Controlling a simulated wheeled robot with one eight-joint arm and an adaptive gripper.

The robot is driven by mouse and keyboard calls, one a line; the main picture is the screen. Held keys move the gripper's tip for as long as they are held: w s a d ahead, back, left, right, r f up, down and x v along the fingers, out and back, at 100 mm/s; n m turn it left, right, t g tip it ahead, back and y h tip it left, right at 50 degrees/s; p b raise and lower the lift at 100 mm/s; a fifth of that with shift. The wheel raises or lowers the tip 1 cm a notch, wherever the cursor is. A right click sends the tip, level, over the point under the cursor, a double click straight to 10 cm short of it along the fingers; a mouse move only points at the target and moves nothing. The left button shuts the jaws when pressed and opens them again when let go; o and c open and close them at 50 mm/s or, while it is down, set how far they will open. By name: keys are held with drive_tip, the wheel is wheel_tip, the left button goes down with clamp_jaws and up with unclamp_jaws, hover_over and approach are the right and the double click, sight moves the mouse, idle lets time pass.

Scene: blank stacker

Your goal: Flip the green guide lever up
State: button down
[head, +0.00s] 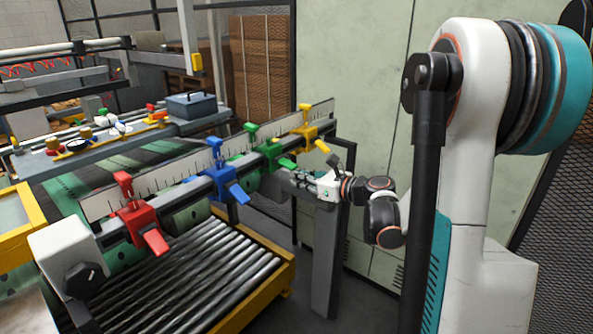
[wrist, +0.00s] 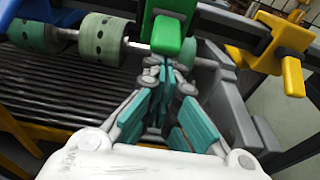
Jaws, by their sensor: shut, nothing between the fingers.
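The green guide (head: 266,150) is clamped on the long rail between the blue and yellow guides. Its green lever (wrist: 168,34) juts out toward the camera and slopes down, like the levers on the other guides. My gripper (wrist: 165,70) is shut and empty, with its fingertips right at the lower end of the green lever. I cannot tell whether they touch it. In the head view my gripper (head: 292,178) is just below and in front of the green guide. The lever partly hides the guide body in the wrist view.
The yellow guide (head: 304,127) is close on the right, also seen in the wrist view (wrist: 291,70). The blue guide (head: 219,172) and red guide (head: 134,216) are to the left. Rollers (head: 200,280) lie below the rail. A grey post (head: 325,260) stands below my gripper.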

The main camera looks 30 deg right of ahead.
drive_tip(key=r+g+p, duration=0.1)
drive_tip(key=g+p, duration=0.1)
drive_tip(key=r+g+h+p, duration=0.1)
drive_tip(key=r+g+p, duration=0.1)
drive_tip(key=p, duration=0.1)
drive_tip(key=r+g+h+p, duration=0.1)
drive_tip(key=r+g+p, duration=0.1)
drive_tip(key=p, duration=0.1)
drive_tip(key=shift+s+d, duration=0.1)
drive_tip(key=shift+s, duration=0.25)
drive_tip(key=shift+r+p, duration=0.2)
drive_tip(key=shift+p, duration=0.2)
drive_tip(key=shift+w+r, duration=0.15)
drive_tip(key=shift+r, duration=0.15)
drive_tip(key=shift+f, duration=0.1)
approach(296, 166)
drive_tip(key=s, duration=0.1)
drive_tip(key=s+d, duration=0.1)
drive_tip(key=s, duration=0.1)
drive_tip(key=shift+g, duration=0.3)
drive_tip(key=shift+w+a, duration=0.1)
